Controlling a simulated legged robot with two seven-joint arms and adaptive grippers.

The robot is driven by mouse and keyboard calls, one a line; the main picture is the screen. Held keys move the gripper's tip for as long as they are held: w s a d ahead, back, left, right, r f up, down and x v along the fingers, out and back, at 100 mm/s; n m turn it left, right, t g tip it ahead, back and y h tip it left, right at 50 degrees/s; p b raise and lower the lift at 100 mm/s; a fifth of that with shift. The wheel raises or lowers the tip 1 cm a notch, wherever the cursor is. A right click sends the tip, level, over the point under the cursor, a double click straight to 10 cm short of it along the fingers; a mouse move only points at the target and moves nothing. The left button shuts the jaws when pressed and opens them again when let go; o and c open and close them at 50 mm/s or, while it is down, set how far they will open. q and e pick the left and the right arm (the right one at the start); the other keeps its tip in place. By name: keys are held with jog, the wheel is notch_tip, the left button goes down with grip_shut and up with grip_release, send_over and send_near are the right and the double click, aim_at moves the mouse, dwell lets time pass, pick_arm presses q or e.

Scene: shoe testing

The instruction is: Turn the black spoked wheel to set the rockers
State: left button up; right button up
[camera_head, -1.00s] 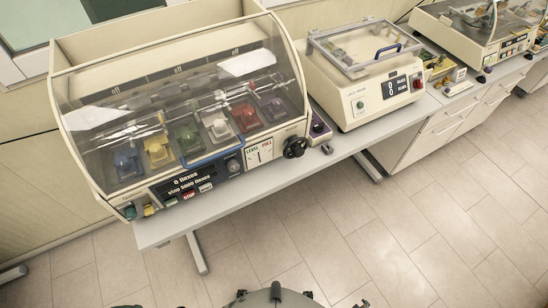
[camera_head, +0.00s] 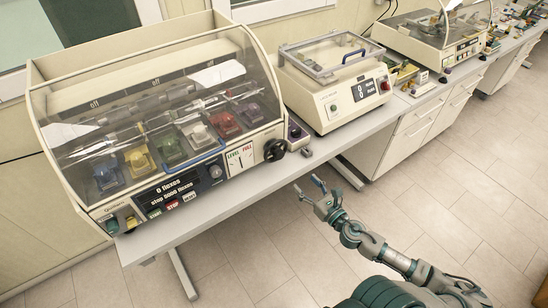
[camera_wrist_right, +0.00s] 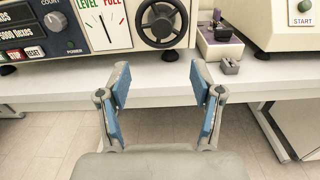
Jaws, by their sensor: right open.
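The black spoked wheel (camera_head: 274,150) sits on the right end of the front panel of the cream flexing machine (camera_head: 240,185). In the right wrist view the wheel (camera_wrist_right: 163,22) is at the top, with its spokes and hub facing me. My right gripper (camera_head: 309,187) is open and empty, in front of the table edge and below the wheel. In the right wrist view its two blue-padded fingers (camera_wrist_right: 159,85) stand apart below the wheel, not touching it. Coloured blocks, including a yellow one (camera_head: 139,162), sit under the clear cover. My left gripper is out of view.
A LEVEL/FULL gauge (camera_head: 239,158) is left of the wheel. A purple box (camera_head: 297,133) and a small grey block (camera_head: 306,153) lie to its right. A second cream machine (camera_head: 335,95) stands further right. The floor (camera_head: 270,260) in front is clear.

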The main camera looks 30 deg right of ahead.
send_near(281, 156)
jog(key=w, duration=0.3)
jog(key=w+a+p, duration=0.1)
jog(key=w, duration=0.5)
jog(key=shift+w+a, duration=0.15)
jog(key=shift+w+d+f, duration=0.1)
jog(key=shift+w+d, duration=0.15)
jog(key=shift+w, duration=0.25)
jog(key=shift+d+f, duration=0.1)
jog(key=shift+d, duration=0.1)
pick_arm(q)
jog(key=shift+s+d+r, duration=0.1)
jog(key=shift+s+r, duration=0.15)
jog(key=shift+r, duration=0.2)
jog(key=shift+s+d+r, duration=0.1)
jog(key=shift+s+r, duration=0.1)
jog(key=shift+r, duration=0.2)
pick_arm(e)
jog(key=shift+a, duration=0.1)
jog(key=shift+a, duration=0.2)
jog(key=c, duration=1.1)
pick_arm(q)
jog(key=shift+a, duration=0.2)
pick_arm(e)
jog(key=shift+c, duration=0.2)
